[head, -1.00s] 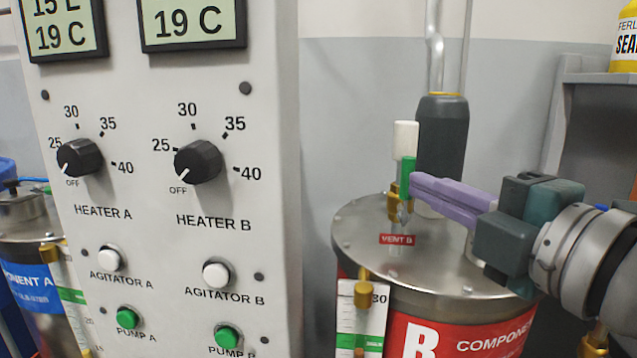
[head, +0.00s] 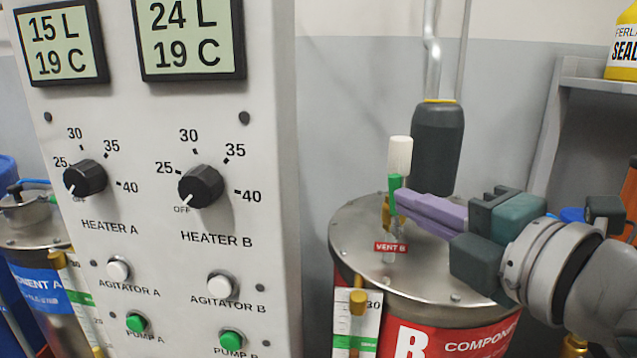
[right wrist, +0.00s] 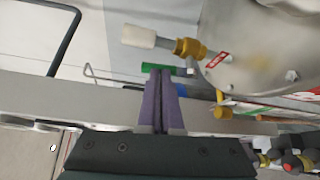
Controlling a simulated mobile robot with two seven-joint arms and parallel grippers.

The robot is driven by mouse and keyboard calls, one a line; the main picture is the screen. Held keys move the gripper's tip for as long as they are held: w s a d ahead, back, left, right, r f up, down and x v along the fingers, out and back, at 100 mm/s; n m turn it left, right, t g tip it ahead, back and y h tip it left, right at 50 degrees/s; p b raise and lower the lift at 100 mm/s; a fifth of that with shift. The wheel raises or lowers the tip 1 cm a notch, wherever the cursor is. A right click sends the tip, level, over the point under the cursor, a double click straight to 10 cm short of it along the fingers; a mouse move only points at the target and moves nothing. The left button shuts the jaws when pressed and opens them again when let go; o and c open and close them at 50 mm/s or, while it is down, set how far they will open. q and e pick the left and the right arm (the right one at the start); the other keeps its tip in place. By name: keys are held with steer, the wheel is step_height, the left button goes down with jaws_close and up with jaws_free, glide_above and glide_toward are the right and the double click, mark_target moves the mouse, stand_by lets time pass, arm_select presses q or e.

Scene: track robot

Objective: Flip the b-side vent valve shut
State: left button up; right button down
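The b-side vent valve has a brass body (head: 386,213), a green lever (head: 395,186) and a white cylinder (head: 400,155) above it. It stands on the lid of the component B tank, behind the red VENT B label (head: 390,247). The lever points up, roughly along the white cylinder. My right gripper (head: 399,202) reaches in from the right, its purple fingers together and their tips at the lever. In the right wrist view, the green lever (right wrist: 165,70) lies across the fingertips (right wrist: 160,76); I cannot tell whether they touch. My left gripper is not in view.
The control panel (head: 265,60) with knobs and buttons stands to the left. A dark grey cylinder with a pipe (head: 437,145) rises behind the valve. The tank lid (head: 350,225) lies below my gripper. A shelf (head: 590,82) stands at the right.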

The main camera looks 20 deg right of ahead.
steer(key=w+a+n+g+h+p, duration=0.1)
steer(key=n+g+p, duration=0.1)
steer(key=p, duration=0.3)
steer(key=a+f+n+g+h+p, duration=0.1)
steer(key=a+n+g+h+p, duration=0.1)
steer(key=p, duration=0.4)
steer(key=w+a+n+g+h+p, duration=0.1)
steer(key=n+g+h+p, duration=0.1)
steer(key=n+p, duration=0.2)
steer(key=shift+w+a+f+p, duration=0.15)
steer(key=shift+w+f+p, duration=0.2)
steer(key=shift+p, duration=0.45)
steer(key=shift+s+d+f, duration=0.3)
steer(key=shift+s+d, duration=0.1)
steer(key=shift+d, duration=0.25)
